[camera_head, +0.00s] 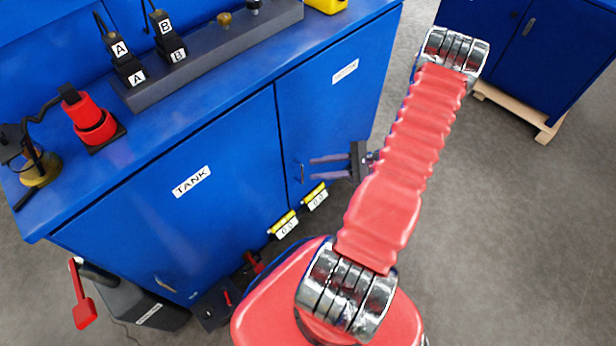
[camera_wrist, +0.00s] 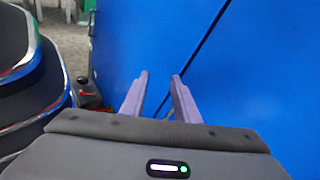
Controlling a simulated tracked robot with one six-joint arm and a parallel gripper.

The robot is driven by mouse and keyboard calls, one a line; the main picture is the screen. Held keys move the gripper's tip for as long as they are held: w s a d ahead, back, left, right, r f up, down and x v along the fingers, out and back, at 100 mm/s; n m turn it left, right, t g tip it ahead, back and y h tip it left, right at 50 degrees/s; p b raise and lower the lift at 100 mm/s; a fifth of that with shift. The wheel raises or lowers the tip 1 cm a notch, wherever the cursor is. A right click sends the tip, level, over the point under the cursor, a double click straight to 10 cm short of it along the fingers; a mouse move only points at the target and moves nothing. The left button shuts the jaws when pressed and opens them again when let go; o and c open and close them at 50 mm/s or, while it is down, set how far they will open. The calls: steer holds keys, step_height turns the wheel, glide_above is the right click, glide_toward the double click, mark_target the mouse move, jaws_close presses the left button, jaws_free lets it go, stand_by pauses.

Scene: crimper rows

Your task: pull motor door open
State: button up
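The motor door (camera_head: 335,110) is the right-hand door on the blue cabinet front; its white label (camera_head: 345,71) is too blurred to read surely. It looks shut, flush with the tank door (camera_head: 205,215). A small handle (camera_head: 300,172) sits low near its left edge. My gripper (camera_head: 311,168) is open, its two purple-grey fingers pointing at the handle, with the tips very close to it. Whether they touch cannot be told.
The cabinet top carries black controls (camera_head: 168,38) and a red device (camera_head: 92,122). Grey floor (camera_head: 480,200) is clear to the right.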

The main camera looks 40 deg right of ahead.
steer(key=s+d+f+m+t+h, duration=0.2)
steer(key=s+f+m+t+h, duration=0.1)
steer(key=f, duration=0.3)
steer(key=s+d+f+m+t+h, duration=0.2)
steer(key=s+f+m+t+h, duration=0.1)
steer(key=f+m, duration=0.3)
steer(key=shift+s+f+t+h, duration=0.4)
steer(key=shift+s+f, duration=0.2)
steer(key=shift+w+d, duration=0.1)
steer(key=x, duration=1.3)
steer(key=shift+w, duration=0.3)
steer(key=shift+c, duration=0.4)
jaws_close()
